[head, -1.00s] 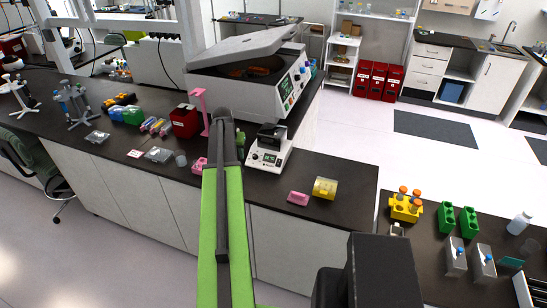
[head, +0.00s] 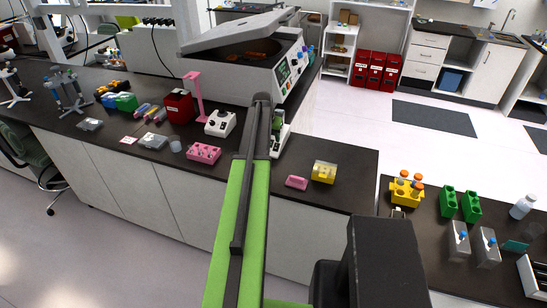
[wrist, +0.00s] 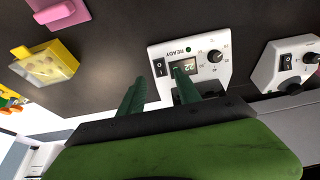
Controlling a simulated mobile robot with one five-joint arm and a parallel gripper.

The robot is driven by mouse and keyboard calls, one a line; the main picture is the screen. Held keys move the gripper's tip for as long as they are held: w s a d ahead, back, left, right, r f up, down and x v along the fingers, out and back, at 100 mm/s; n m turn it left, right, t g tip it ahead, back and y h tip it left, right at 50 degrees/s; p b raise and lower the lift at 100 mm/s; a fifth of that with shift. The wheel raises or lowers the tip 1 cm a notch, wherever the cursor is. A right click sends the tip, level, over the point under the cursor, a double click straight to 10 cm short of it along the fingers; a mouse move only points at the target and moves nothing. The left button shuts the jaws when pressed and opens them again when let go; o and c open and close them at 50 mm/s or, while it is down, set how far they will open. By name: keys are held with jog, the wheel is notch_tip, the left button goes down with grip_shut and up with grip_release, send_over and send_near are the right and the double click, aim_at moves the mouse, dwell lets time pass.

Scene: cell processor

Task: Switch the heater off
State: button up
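The heater is a white box with a black rocker switch, a lit display, a green light, a knob and the word READY. It shows in the wrist view (wrist: 208,62), just past my fingertips. In the head view a strip of the heater (head: 279,140) shows right of my arm, which hides the rest. The rocker switch (wrist: 160,67) is at the left end of its panel. My gripper (wrist: 158,80) has two dark green fingers held apart, with nothing between them. One finger overlaps the display; whether it touches cannot be told. In the head view my gripper is hidden.
A second white device with a switch and knob (wrist: 291,66) stands beside the heater. A pink rack (head: 204,154), a pink block (head: 297,182) and a yellow box (head: 324,172) lie nearby. The large open-lidded centrifuge (head: 250,75) stands behind.

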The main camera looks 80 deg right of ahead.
aim_at(274, 149)
jog(key=b+x, duration=0.6)
jog(key=x, duration=0.3)
jog(key=shift+b, duration=0.4)
grip_shut()
jog(key=shift+a, duration=0.1)
